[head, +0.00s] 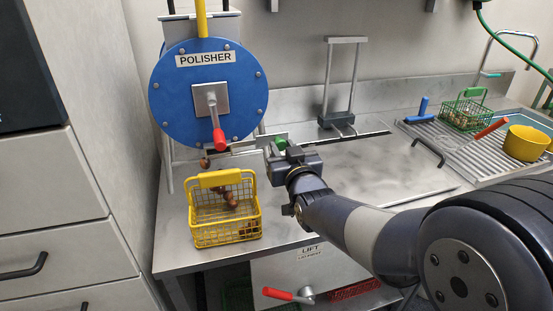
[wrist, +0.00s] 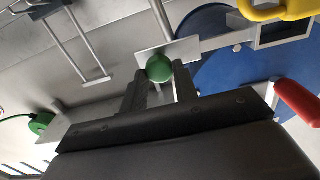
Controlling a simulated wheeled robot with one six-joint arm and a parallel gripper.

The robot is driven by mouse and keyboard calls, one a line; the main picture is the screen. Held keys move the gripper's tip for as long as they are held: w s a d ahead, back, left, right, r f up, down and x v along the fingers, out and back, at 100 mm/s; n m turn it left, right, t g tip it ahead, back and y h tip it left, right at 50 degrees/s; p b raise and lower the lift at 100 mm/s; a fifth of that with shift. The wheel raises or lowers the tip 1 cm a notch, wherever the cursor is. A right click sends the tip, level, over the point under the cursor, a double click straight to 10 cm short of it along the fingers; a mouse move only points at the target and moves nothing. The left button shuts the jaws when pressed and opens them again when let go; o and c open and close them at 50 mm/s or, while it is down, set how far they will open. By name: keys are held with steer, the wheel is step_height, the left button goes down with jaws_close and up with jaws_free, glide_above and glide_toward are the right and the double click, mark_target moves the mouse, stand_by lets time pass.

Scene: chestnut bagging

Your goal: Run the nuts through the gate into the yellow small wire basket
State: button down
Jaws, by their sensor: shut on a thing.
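The yellow small wire basket (head: 224,240) stands upright on the steel counter below the polisher's outlet. Several brown nuts (head: 230,198) show in or just above it, and another nut (head: 205,163) is at the outlet above its handle. The gate (head: 244,149) is a flat metal plate under the blue polisher (head: 178,101), with a green knob (head: 281,143) at its right end. My gripper (head: 278,150) is shut on this knob. In the wrist view, the green knob (wrist: 159,68) sits between my fingertips (wrist: 160,83), and the gate plate (wrist: 186,51) lies behind it.
The polisher's red-handled crank (head: 219,137) hangs in front of its drum. A metal stand (head: 343,83) is behind my gripper. On the right, a drainboard (head: 455,150) holds a green wire basket (head: 468,113) and a yellow bowl (head: 525,145). A red-handled lift lever (head: 278,294) is below the counter.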

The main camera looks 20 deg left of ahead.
steer(key=shift+w+d, duration=0.15)
steer(key=shift+d, duration=0.05)
steer(key=c, duration=1.1)
jaws_free()
steer(key=shift+d, duration=0.1)
steer(key=b+v, duration=0.1)
steer(key=v, duration=0.9)
steer(key=shift+s, duration=0.3)
steer(key=shift+d, duration=0.1)
